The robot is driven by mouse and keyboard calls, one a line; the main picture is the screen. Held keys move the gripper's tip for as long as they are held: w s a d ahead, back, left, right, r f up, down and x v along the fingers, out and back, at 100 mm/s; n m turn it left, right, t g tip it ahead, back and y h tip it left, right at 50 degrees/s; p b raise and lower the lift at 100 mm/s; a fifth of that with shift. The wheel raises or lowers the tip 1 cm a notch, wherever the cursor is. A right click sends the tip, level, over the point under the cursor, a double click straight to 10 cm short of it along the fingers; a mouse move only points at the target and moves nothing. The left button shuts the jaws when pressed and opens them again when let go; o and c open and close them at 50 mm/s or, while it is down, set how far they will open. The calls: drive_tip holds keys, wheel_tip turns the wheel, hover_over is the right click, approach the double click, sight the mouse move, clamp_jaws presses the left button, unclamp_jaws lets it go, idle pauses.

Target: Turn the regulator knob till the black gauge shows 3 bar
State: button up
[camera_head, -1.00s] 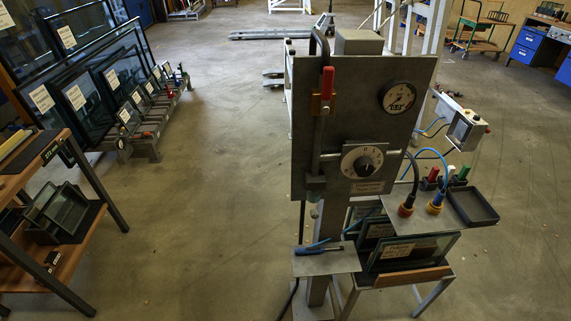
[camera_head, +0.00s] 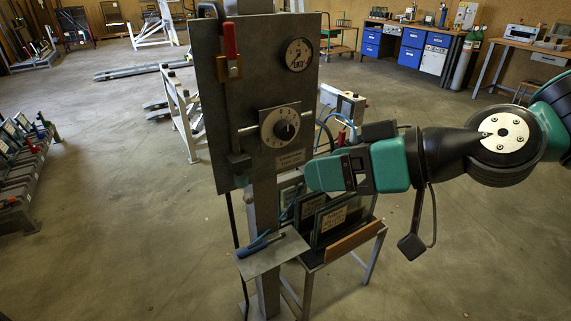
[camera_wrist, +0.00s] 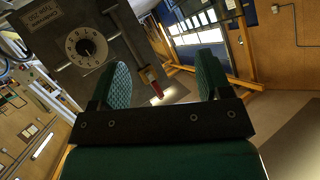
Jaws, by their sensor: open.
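The regulator knob (camera_head: 287,130) is black and sits on a round white scale on the upright dark panel (camera_head: 237,88). The gauge (camera_head: 299,54) above it has a dark rim and a pale face; its reading is too small to tell. My gripper (camera_head: 322,174) is right of and below the knob, apart from it. In the wrist view my gripper (camera_wrist: 163,80) has its two green fingers spread and nothing held between them. The knob (camera_wrist: 86,48) shows there to the left of the fingers, beyond them. The gauge is not clear in that view.
A red-handled lever (camera_head: 230,45) is on the panel's left side. A small shelf (camera_head: 270,255) with a blue tool juts out below. Framed glass panes (camera_head: 330,220) stand on a rack beneath my gripper. The floor in front is clear.

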drive_tip(key=w+f+m+t+b, duration=0.2)
drive_tip(key=w+f+t+b, duration=0.2)
drive_tip(key=w+f+t, duration=0.15)
drive_tip(key=m+t+h+b, duration=0.1)
drive_tip(key=m+t+b, duration=0.2)
drive_tip(key=t, duration=0.1)
approach(289, 131)
drive_tip(key=shift+g, duration=0.25)
drive_tip(key=p+x, duration=0.2)
drive_tip(key=p, duration=0.2)
drive_tip(key=p+x, duration=0.3)
drive_tip(key=p, duration=0.2)
drive_tip(key=p+x, duration=0.3)
drive_tip(key=p, duration=0.2)
drive_tip(key=shift+w+a+r, duration=0.15)
drive_tip(key=shift+w+r, duration=0.05)
drive_tip(key=shift+r, duration=0.15)
drive_tip(key=shift+w+a+f, duration=0.15)
drive_tip(key=shift+w+a, duration=0.1)
drive_tip(key=shift+w, duration=0.15)
drive_tip(key=c, duration=0.9)
